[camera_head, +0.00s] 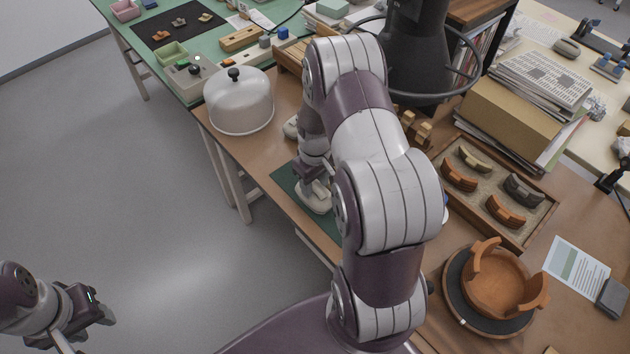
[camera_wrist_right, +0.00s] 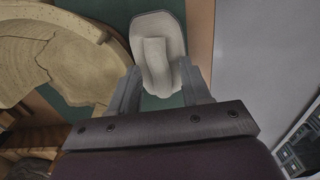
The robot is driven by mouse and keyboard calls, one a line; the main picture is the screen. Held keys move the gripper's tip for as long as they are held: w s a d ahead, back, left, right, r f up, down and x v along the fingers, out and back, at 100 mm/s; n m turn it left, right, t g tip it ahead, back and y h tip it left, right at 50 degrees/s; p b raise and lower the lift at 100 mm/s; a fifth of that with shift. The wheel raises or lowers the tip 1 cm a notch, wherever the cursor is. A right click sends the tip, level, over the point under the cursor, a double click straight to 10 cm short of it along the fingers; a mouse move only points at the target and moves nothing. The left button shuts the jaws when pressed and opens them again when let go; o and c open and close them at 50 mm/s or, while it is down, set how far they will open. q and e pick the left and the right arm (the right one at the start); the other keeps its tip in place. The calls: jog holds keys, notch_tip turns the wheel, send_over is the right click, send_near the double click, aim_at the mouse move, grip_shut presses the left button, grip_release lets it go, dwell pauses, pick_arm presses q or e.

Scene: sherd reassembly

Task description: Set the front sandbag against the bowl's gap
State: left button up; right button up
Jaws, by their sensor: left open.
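A pale sandbag (camera_head: 318,198) with a raised middle ridge lies at the near edge of the green mat (camera_head: 284,177). My right gripper (camera_head: 312,175) is right over it. In the right wrist view the sandbag (camera_wrist_right: 158,45) shows between the fingertips of my right gripper (camera_wrist_right: 160,72), one on each side of the ridge; I cannot tell whether they press on it. A tan curved-rimmed piece (camera_wrist_right: 105,30) lies beside it, hidden by my arm in the head view. A terracotta bowl (camera_head: 492,288) with upright wall pieces and gaps stands at right. My left gripper (camera_head: 97,308) is open and empty.
The bowl stands on a dark round stand (camera_head: 459,296). A tray (camera_head: 520,238) holds several curved sherds. A clear dome (camera_head: 239,103) stands on the table's left end, with another pale bag (camera_head: 291,127) nearby. A black lamp-like body (camera_head: 418,55) stands behind my right arm. Floor space is free at left.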

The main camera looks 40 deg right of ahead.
notch_tip(320, 180, up, 13)
jog(key=shift+f, duration=0.15)
